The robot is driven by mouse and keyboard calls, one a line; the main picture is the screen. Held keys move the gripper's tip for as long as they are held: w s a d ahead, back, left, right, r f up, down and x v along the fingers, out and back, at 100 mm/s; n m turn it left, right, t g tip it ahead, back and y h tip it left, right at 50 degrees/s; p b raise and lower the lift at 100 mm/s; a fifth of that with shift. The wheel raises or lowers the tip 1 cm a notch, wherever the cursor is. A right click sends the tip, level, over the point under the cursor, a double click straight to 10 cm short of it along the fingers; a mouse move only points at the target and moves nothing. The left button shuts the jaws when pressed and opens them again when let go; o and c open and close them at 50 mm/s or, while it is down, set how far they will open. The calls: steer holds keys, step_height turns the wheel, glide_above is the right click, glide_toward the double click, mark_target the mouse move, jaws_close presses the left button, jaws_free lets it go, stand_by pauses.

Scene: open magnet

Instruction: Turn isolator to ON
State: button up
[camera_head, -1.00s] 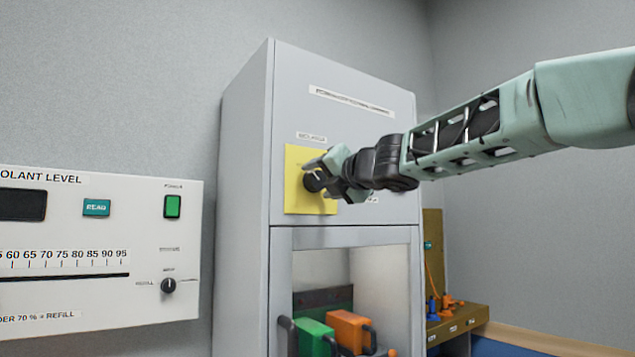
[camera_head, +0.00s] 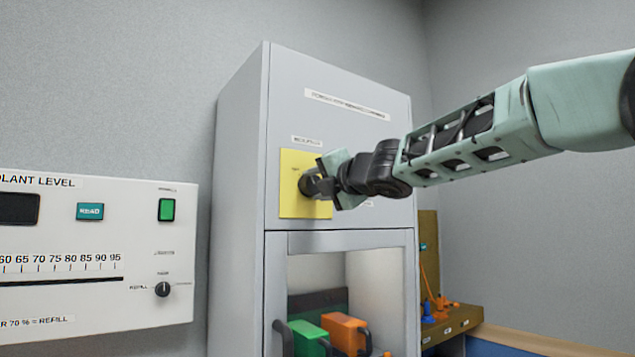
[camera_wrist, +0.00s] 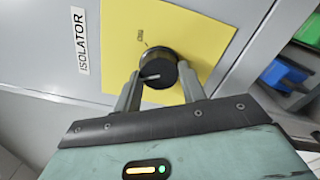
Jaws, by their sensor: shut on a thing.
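The isolator is a black round knob (camera_wrist: 158,69) with a pale pointer line, on a yellow plate (camera_wrist: 191,30) on the grey cabinet's upper front.
The grey cabinet (camera_head: 240,200) has an open lower bay with a green block (camera_head: 308,336) and an orange block (camera_head: 344,332). A white coolant level panel (camera_head: 95,290) is at the left. A bench (camera_head: 450,322) with blue and orange items stands at the right.

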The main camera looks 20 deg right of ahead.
steer(key=m+p, duration=0.2)
steer(key=m, duration=0.5)
steer(key=shift+r+p, duration=0.15)
steer(key=shift+p, duration=0.2)
steer(key=m+p, duration=0.2)
steer(key=m, duration=0.3)
steer(key=shift+m, duration=0.3)
steer(key=shift+m+p, duration=0.65)
steer(key=shift+m, duration=0.45)
steer(key=o, duration=1)
steer(key=shift+c, duration=0.2)
steer(key=p+v, duration=0.9)
steer(key=v, duration=0.6)
steer(key=shift+a, duration=0.2)
